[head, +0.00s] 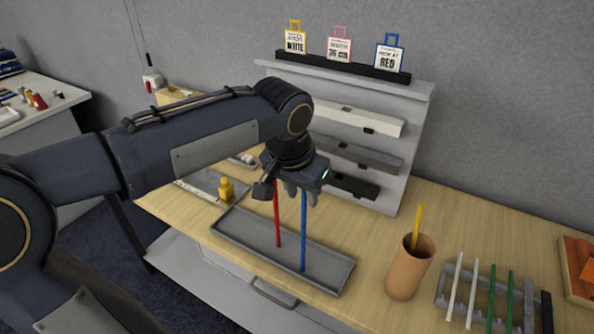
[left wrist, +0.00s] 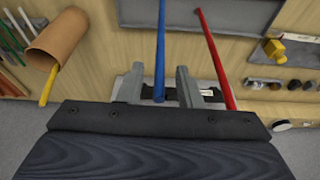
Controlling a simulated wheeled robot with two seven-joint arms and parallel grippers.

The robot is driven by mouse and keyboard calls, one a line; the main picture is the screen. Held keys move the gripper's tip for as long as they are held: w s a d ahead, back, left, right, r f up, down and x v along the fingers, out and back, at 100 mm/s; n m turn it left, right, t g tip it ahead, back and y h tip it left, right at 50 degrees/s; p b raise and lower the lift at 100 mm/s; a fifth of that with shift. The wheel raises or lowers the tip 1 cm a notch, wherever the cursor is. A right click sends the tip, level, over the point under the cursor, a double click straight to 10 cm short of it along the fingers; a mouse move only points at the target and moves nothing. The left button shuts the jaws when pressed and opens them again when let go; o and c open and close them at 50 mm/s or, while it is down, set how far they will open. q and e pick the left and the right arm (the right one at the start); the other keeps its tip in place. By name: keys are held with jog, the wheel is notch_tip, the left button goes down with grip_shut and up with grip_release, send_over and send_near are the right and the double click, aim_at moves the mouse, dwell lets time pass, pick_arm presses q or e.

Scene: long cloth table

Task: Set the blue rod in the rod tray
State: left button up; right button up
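The blue rod (head: 303,235) stands upright, its lower end over or in a long shallow grey tray (head: 338,275); contact at its foot is unclear. My left gripper (head: 302,194) is above the tray, pointing down at the rod's upper part. In the left wrist view the blue rod (left wrist: 160,45) passes between the two fingers (left wrist: 158,78), with gaps on both sides, so the gripper looks open around it. A red rod (head: 277,218) stands upright beside it, outside the fingers. My right gripper is not in view.
A brown cup (head: 410,268) with a yellow rod and a grey rack (head: 445,298) with white and green rods stand to the right. A yellow bottle (head: 226,189) is left of the tray. A shelf unit (head: 405,185) with signs stands behind.

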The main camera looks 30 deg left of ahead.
pick_arm(q)
jog(key=v, duration=0.8)
jog(key=s+f+n+t+h, duration=0.2)
jog(key=s+f+n+h, duration=0.1)
jog(key=s+f, duration=1.2)
jog(key=shift+s+f, duration=0.35)
jog(key=shift+f, duration=0.4)
